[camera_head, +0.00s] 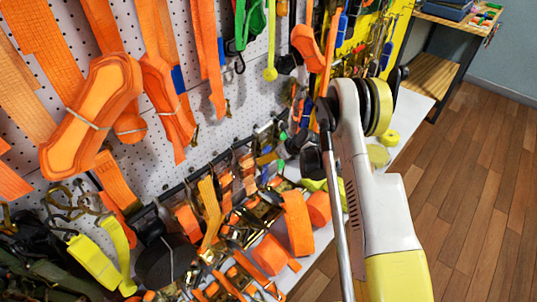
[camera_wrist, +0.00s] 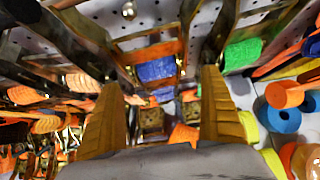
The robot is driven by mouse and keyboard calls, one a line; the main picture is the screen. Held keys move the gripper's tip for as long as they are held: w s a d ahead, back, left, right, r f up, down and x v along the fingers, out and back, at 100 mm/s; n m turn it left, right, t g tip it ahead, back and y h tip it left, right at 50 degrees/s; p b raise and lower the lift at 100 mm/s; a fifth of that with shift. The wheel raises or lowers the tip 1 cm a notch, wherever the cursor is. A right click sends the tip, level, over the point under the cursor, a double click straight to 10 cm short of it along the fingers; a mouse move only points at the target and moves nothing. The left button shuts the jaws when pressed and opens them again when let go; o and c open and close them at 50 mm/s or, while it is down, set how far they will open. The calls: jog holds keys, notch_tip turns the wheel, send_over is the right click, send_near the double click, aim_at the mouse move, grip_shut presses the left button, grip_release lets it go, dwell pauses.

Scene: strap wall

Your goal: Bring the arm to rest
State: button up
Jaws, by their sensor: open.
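My gripper (camera_wrist: 163,82) shows in the wrist view as two ribbed orange-yellow fingers spread apart, with nothing held between them. Beyond the gap are a blue strap roll (camera_wrist: 157,70) and metal ratchet parts. In the head view my white and yellow arm (camera_head: 385,205) rises from the lower right in front of the shelf. I cannot make out the fingers in that view.
A white pegboard (camera_head: 150,95) carries hanging orange straps (camera_head: 95,110). A shelf below holds ratchets and orange strap rolls (camera_head: 297,222), close to my arm. A wooden-topped workbench (camera_head: 435,72) stands at the back right. The wooden floor (camera_head: 480,180) on the right is clear.

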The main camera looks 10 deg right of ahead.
jog(key=v, duration=1.1)
jog(key=s+a+r+n+h, duration=0.1)
jog(key=s+r+n, duration=0.3)
jog(key=r, duration=0.2)
jog(key=s+a+r+n, duration=0.2)
jog(key=s+r+n, duration=0.15)
jog(key=r, duration=0.35)
jog(key=s+a+r+n+h, duration=0.1)
jog(key=s+r+n, duration=0.2)
jog(key=r+n, duration=0.25)
jog(key=s+r+n+h, duration=0.1)
jog(key=s+r+n, duration=0.2)
jog(key=s+n, duration=0.5)
jog(key=s+r+n+h, duration=0.2)
jog(key=s+n, duration=0.6)
jog(key=s, duration=0.7)
jog(key=shift+a+r, duration=0.15)
jog(key=shift+r, duration=0.7)
